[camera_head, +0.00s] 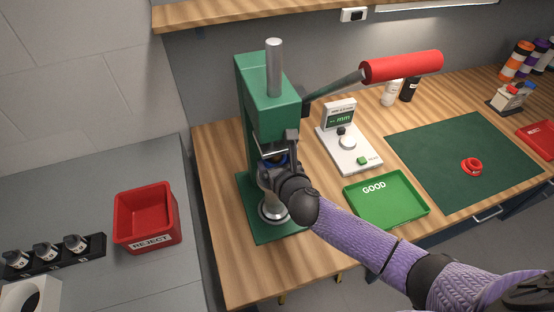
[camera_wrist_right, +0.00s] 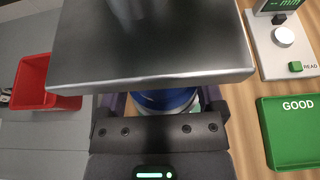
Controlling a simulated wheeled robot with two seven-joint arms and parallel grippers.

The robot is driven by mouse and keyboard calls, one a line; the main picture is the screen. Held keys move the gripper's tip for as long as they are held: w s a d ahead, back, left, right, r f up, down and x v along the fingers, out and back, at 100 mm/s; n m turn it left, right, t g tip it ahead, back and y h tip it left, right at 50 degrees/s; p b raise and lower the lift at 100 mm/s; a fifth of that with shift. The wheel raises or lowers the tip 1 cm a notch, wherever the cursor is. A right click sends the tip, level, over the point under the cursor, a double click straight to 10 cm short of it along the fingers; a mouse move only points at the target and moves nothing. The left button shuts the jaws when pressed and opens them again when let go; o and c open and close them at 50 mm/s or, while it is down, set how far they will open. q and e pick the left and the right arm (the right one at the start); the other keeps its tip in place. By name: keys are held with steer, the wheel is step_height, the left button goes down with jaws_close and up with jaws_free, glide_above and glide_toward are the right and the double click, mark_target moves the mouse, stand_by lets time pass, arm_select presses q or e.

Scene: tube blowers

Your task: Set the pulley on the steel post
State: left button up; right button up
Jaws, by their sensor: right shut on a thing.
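My right gripper (camera_head: 275,168) is inside the green press (camera_head: 268,100), under its head and above the round steel fixture (camera_head: 272,212) on the press base. It is shut on a round blue part, which looks like the pulley (camera_wrist_right: 166,101). Only a blue curved side with a pale band shows in the wrist view. The press's flat steel ram plate (camera_wrist_right: 150,45) covers its upper part there. The steel post is hidden behind my gripper and wrist, so I cannot tell if the pulley touches it. My left gripper is not in view.
A red-handled lever (camera_head: 402,66) sticks out right of the press. A gauge (camera_head: 350,150) and green GOOD tray (camera_head: 388,202) stand right of it. A red ring (camera_head: 472,166) lies on the dark green mat (camera_head: 440,150). A red REJECT bin (camera_head: 147,215) is at left.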

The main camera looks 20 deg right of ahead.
steer(key=shift+r, duration=0.1)
stand_by(0.3)
steer(key=shift+p, duration=0.3)
steer(key=shift+f+b, duration=1.55)
steer(key=shift+f, duration=0.45)
steer(key=o, duration=1.2)
steer(key=p+v, duration=0.2)
steer(key=v, duration=0.8)
